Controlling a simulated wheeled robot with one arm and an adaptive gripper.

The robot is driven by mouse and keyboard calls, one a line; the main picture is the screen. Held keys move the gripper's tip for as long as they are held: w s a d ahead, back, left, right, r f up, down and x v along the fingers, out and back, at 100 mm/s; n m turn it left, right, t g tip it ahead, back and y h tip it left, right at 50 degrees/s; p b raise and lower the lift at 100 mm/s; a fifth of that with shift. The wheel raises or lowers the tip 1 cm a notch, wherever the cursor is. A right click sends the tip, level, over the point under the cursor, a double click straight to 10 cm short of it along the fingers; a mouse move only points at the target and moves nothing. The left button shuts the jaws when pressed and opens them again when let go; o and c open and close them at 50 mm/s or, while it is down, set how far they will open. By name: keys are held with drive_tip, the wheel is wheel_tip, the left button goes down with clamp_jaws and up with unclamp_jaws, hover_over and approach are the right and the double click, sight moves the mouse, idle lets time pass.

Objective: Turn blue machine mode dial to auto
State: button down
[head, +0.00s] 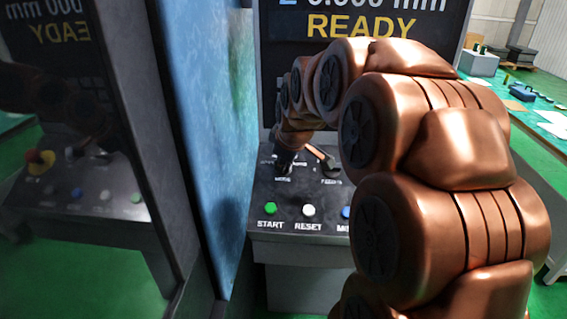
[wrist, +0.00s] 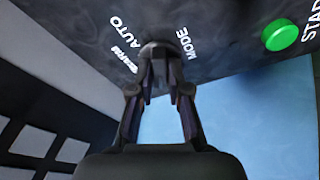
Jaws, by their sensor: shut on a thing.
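The mode dial (wrist: 157,46) is a small dark knob on the dark control panel of the blue machine (head: 206,125). In the wrist view it sits between the labels AUTO, a smaller blurred word and MODE. My gripper (wrist: 160,68) is shut on the dial, its fingertips on either side of it. The fingers cover much of the knob, and I cannot tell which label it points to. In the head view my gripper (head: 286,162) reaches down onto the panel above the MODE label, and the dial is hidden behind it.
The panel (head: 262,224) carries a green START button (head: 270,208), a white RESET button (head: 308,210) and a blue button (head: 346,212). The screen (head: 330,22) behind reads READY. The machine's blue side is close on the left.

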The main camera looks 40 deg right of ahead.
drive_tip(key=m+b, duration=0.3)
drive_tip(key=b, duration=0.2)
drive_tip(key=shift+f+m+h, duration=0.35)
drive_tip(key=shift+m+h, duration=0.05)
drive_tip(key=m+b, duration=0.2)
drive_tip(key=shift+r+m, duration=0.1)
drive_tip(key=shift+m, duration=0.3)
drive_tip(key=m+h+b, duration=0.1)
drive_tip(key=m+b, duration=0.2)
drive_tip(key=shift+a+r+m, duration=0.1)
drive_tip(key=shift+m, duration=0.3)
drive_tip(key=m+b, duration=0.1)
drive_tip(key=m, duration=0.1)
drive_tip(key=shift+m+h, duration=0.4)
drive_tip(key=m+g, duration=0.1)
drive_tip(key=m, duration=0.2)
drive_tip(key=shift+w+r+m+h+b, duration=0.1)
drive_tip(key=shift+m+h+b, duration=0.2)
drive_tip(key=shift+m+b, duration=0.1)
drive_tip(key=m, duration=0.3)
drive_tip(key=shift+r+m+g, duration=0.1)
drive_tip(key=shift+m+g, duration=0.2)
drive_tip(key=shift+m, duration=0.1)
drive_tip(key=m+g+p, duration=0.1)
drive_tip(key=m, duration=0.4)
drive_tip(key=shift+w, duration=0.1)
drive_tip(key=shift+a+m+p, duration=0.1)
drive_tip(key=shift+m+p, duration=0.25)
drive_tip(key=shift+m, duration=0.45)
